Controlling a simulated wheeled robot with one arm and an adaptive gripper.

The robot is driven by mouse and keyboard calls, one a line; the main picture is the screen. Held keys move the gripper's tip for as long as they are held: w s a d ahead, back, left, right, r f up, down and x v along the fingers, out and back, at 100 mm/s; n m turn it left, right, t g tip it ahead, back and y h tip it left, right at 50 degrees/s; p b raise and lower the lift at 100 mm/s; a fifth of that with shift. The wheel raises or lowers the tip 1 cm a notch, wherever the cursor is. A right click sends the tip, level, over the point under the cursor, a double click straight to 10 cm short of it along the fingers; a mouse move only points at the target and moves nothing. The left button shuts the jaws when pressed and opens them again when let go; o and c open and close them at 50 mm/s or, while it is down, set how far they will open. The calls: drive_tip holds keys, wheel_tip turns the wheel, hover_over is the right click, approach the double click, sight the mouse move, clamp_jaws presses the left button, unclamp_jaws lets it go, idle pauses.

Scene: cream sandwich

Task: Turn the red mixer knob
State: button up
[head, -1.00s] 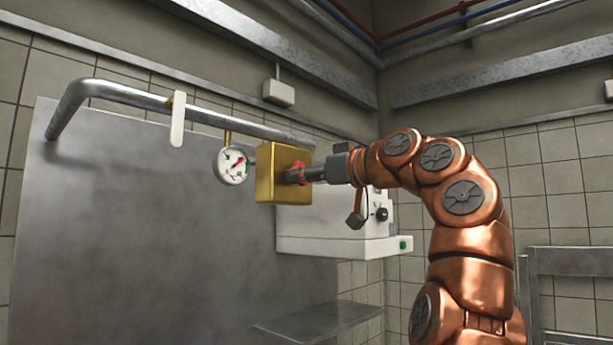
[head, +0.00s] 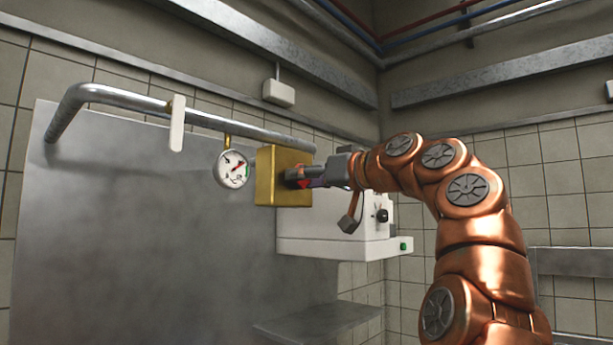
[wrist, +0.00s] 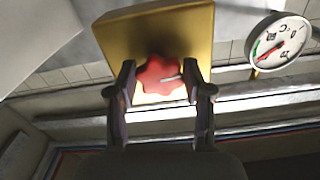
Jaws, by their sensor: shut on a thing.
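The red mixer knob (wrist: 160,75) is on the face of a gold box (head: 265,176), which hangs below a grey pipe. In the wrist view the knob is lobed, with a pale pointer line toward its right side. My gripper (wrist: 159,78) is shut on the knob, one finger on each side. In the head view my gripper (head: 300,177) reaches the box from the right and hides most of the knob; only a little red shows. The gold box also shows in the wrist view (wrist: 150,32).
A round dial gauge (head: 231,169) hangs just left of the box and also shows in the wrist view (wrist: 282,42). A white unit (head: 330,232) with a black knob and green button is below and behind my gripper. A white tag (head: 177,123) hangs on the pipe (head: 210,120).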

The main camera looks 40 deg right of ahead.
drive_tip(key=m+p, duration=0.5)
drive_tip(key=m, duration=0.3)
drive_tip(key=shift+a+r+m+p, duration=0.1)
drive_tip(key=shift+a+m+p, duration=0.05)
drive_tip(key=shift+m+p, duration=0.2)
idle(0.4)
drive_tip(key=o, duration=1.2)
drive_tip(key=shift+c, duration=0.2)
drive_tip(key=s+d, duration=0.1)
drive_tip(key=s, duration=1.1)
drive_tip(key=shift+d, duration=0.35)
drive_tip(key=shift+w, duration=0.1)
